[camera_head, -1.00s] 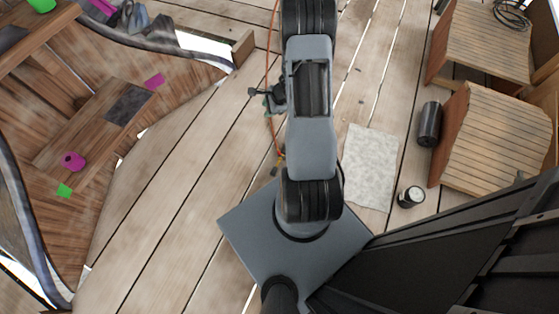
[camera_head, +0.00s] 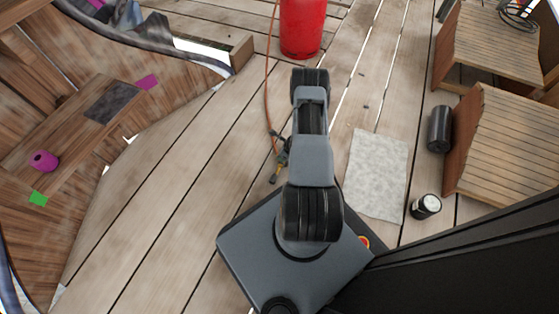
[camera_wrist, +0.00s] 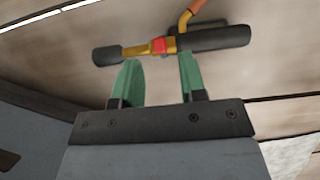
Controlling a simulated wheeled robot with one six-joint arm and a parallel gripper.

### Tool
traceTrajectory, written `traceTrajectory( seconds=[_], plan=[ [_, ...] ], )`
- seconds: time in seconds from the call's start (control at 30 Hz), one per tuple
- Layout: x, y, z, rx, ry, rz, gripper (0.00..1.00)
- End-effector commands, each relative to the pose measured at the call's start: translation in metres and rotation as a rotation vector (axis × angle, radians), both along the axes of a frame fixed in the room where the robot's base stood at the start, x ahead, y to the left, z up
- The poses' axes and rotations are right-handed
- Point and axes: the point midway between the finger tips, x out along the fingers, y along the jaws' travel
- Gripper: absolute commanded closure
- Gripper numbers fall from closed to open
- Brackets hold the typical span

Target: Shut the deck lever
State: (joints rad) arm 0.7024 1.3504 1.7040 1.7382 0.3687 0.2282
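The deck lever appears to be the yellow and red valve fitting (camera_wrist: 158,46) with black ends, lying on the deck boards at the top of the wrist view. Its thick black grip (camera_wrist: 215,38) points right and a shorter black end points left. My gripper (camera_wrist: 161,72) is open, with two green fingers apart and nothing clearly between them. The fingertips lie just below the fitting in the picture; I cannot tell whether they touch it. In the head view the fitting's yellow end (camera_head: 274,179) shows left of my arm. My gripper there is mostly hidden or unclear.
An orange hose (camera_head: 267,95) runs along the deck to the fitting. A red cylinder (camera_head: 301,28) stands at the top. A pale mat (camera_head: 377,175), a black cylinder (camera_head: 440,129) and a small dark can (camera_head: 426,206) are right. Wooden crates (camera_head: 500,140) stand beyond them.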

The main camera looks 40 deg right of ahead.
Motion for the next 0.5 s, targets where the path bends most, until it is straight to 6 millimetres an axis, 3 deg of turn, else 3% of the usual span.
traceTrajectory(
  seconds=[0.03, 0.2, 0.5],
  plan=[
    [0.003, 0.002, -0.013, 0.000, 0.000, 0.001, 0.62],
    [0.011, 0.006, -0.033, 0.000, 0.000, 0.002, 0.62],
    [0.017, 0.009, -0.046, -0.001, 0.000, 0.002, 0.62]
  ],
)
